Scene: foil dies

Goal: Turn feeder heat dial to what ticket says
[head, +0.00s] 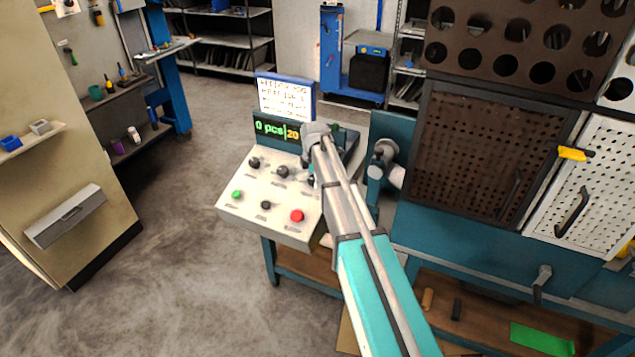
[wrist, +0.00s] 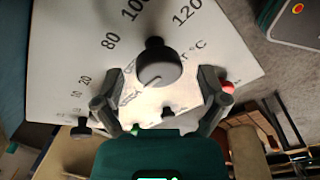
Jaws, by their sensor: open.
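The heat dial (wrist: 160,68) is a round black knob on the pale panel, with 80, 100, 120 and °C printed around it in the wrist view. In the head view my gripper (head: 312,170) is over the panel's right side, mostly hidden by my arm. The ticket (head: 285,97) is a white sheet in a blue frame behind the panel; its text is too blurred to read surely.
The control panel (head: 245,212) also carries other black knobs (head: 254,162), a green button (head: 236,195) and a red button (head: 297,216). A display (head: 277,130) reads "0 pcs|20". The teal machine (head: 390,130) with perforated doors stands close on the right. Floor is clear at left.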

